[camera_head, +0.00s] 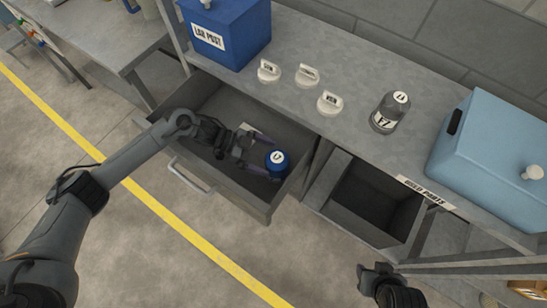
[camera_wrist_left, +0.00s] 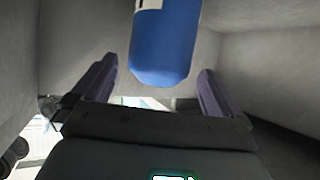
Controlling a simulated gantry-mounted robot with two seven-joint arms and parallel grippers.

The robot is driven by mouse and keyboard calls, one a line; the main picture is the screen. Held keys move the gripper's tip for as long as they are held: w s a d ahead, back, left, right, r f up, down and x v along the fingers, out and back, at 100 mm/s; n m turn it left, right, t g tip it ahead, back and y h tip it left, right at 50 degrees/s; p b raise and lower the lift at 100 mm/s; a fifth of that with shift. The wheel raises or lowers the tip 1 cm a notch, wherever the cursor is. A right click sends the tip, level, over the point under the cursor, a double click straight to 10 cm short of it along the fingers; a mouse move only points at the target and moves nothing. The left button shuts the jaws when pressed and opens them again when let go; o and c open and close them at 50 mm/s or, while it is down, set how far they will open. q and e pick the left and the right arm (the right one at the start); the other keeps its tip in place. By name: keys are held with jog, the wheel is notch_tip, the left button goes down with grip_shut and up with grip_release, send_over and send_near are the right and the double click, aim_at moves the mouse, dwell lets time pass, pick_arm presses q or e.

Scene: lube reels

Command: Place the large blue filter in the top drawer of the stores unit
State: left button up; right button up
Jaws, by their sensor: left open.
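The large blue filter (camera_head: 277,161), with a white label on its top, is inside the open top drawer (camera_head: 262,205) of the stores unit, near its right front corner. My left gripper (camera_head: 262,155) reaches into the drawer and is open beside the filter. In the left wrist view the filter (camera_wrist_left: 165,50) shows beyond and between the spread fingers (camera_wrist_left: 155,90), with gaps on both sides. Its far end is cut off by the picture edge. I cannot tell whether its base rests on the drawer floor. My right gripper (camera_head: 385,285) is at the bottom edge, its fingers unclear.
On the grey worktop (camera_head: 345,65) stand a blue box (camera_head: 245,45), several white-labelled tags (camera_head: 307,75), a grey filter (camera_head: 388,112) and a light blue case (camera_head: 490,150). A used-parts bin (camera_head: 345,215) is open right of the drawer. The floor in front is clear.

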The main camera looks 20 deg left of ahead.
pick_arm(q)
jog(key=v, duration=0.7)
jog(key=shift+a+p, duration=0.25)
jog(key=shift+p, duration=0.15)
jog(key=shift+r, duration=0.2)
